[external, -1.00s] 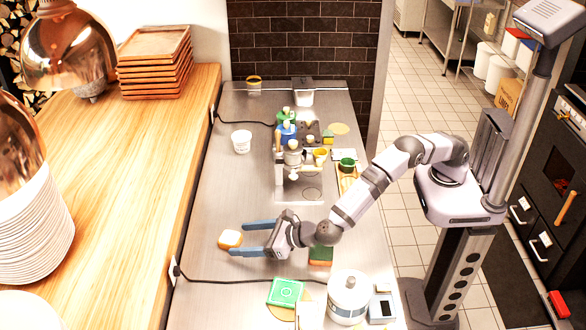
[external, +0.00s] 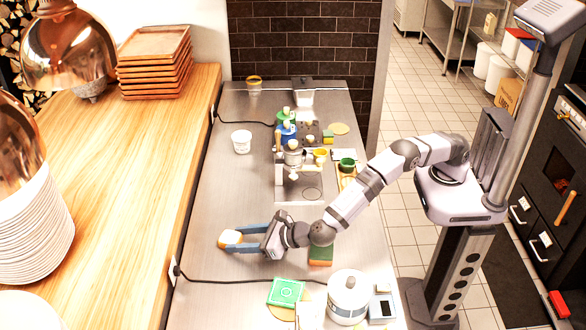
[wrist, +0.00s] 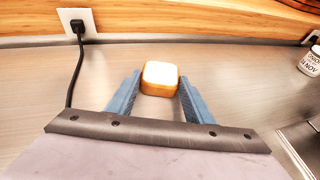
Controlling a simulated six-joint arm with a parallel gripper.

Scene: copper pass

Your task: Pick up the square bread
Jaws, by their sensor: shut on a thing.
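The square bread (external: 232,237) is a small block with a pale top and golden-brown sides. It is on the steel counter near the wooden ledge at left. My gripper (external: 236,240) reaches it from the right, its blue fingers on either side of it. In the wrist view, the bread (wrist: 160,76) is between the fingertips of my gripper (wrist: 160,88), which are shut on it. No clear gap shows under the bread.
A wooden ledge (external: 150,200) runs along the left, with a black cable (external: 225,282) and outlet near it.

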